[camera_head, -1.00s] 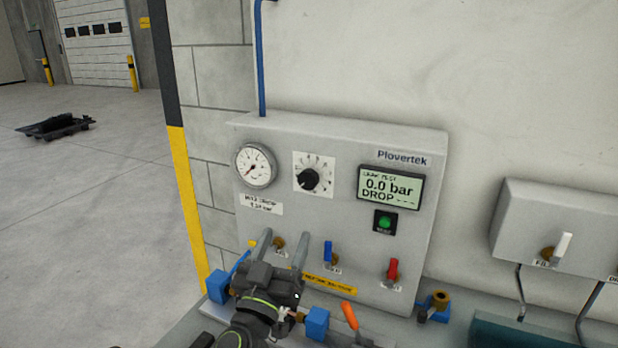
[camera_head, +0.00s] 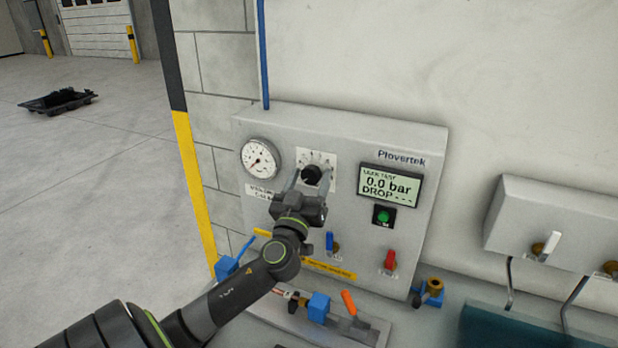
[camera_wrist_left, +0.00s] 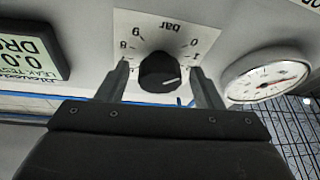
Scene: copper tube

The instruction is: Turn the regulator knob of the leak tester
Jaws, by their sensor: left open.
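My left gripper (camera_head: 308,182) is open, with one finger on each side of the knob. In the left wrist view the knob (camera_wrist_left: 158,72) shows between the two fingertips, with gaps that look clear on both sides; I cannot tell any contact. The right gripper is not in view.
A fixture with blue blocks (camera_head: 318,307) and an orange handle (camera_head: 349,302) stands on the bench. A second grey box (camera_head: 555,225) hangs at the right.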

